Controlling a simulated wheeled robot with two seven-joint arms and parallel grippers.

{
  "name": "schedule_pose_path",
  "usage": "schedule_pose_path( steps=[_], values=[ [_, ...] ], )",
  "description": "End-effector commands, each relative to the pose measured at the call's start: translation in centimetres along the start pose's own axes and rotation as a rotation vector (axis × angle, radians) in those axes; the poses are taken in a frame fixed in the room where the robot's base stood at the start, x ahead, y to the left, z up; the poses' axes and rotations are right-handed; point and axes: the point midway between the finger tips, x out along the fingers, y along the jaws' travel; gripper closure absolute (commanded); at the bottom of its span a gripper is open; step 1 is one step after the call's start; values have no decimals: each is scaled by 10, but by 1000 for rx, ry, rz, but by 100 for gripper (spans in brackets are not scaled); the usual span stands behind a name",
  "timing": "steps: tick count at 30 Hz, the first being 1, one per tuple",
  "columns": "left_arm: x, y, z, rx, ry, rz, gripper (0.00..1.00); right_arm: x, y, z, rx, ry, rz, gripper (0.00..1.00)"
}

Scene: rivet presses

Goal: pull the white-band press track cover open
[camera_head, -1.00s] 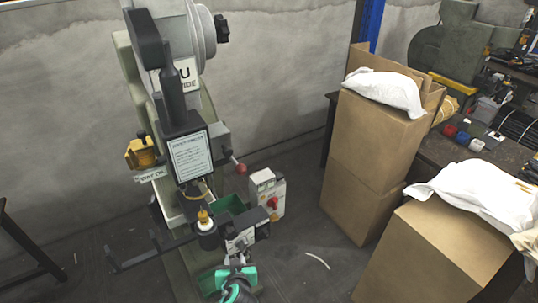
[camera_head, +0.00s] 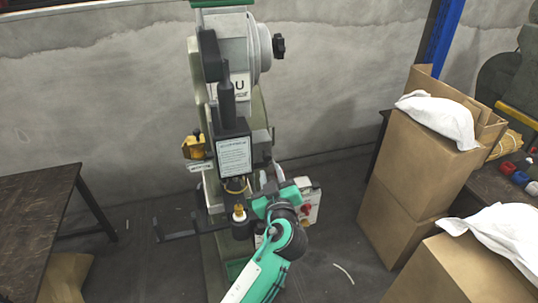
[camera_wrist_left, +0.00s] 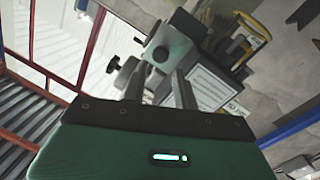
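The press (camera_head: 233,120) stands upright in the middle of the head view, with a text plate on its front. A small black cylinder with a white band (camera_head: 240,214) and a yellow tip sits low on its front. I cannot pick out the track cover for certain; my left gripper hides part of that area. My left gripper (camera_head: 264,178) is right of the text plate at the press's lower front; contact cannot be told. In the left wrist view its two dark fingers (camera_wrist_left: 160,85) are apart, with nothing seen held between them. My right gripper is not in view.
A control box with a red knob (camera_head: 312,202) stands right of the press. Stacked cardboard boxes (camera_head: 412,165) with white bags are further right. A dark table (camera_head: 35,210) stands at the left. A black bar (camera_head: 178,236) juts left from the press. Floor between press and boxes is mostly clear.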

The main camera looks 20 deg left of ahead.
Motion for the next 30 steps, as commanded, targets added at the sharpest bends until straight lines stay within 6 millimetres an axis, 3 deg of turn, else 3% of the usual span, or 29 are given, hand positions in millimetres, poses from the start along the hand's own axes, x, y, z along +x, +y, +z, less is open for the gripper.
schedule_pose_path(
  steps=[3,9,22,26,30],
  values=[
    [25,1,-4,3,2,0,71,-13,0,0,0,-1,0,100],
    [52,0,-1,3,0,0,71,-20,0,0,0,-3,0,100],
    [61,0,1,0,-1,0,71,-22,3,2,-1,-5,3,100],
    [61,-1,1,0,-1,-1,97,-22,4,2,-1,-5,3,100],
    [61,-1,1,1,-1,-1,100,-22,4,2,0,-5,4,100]
  ],
)
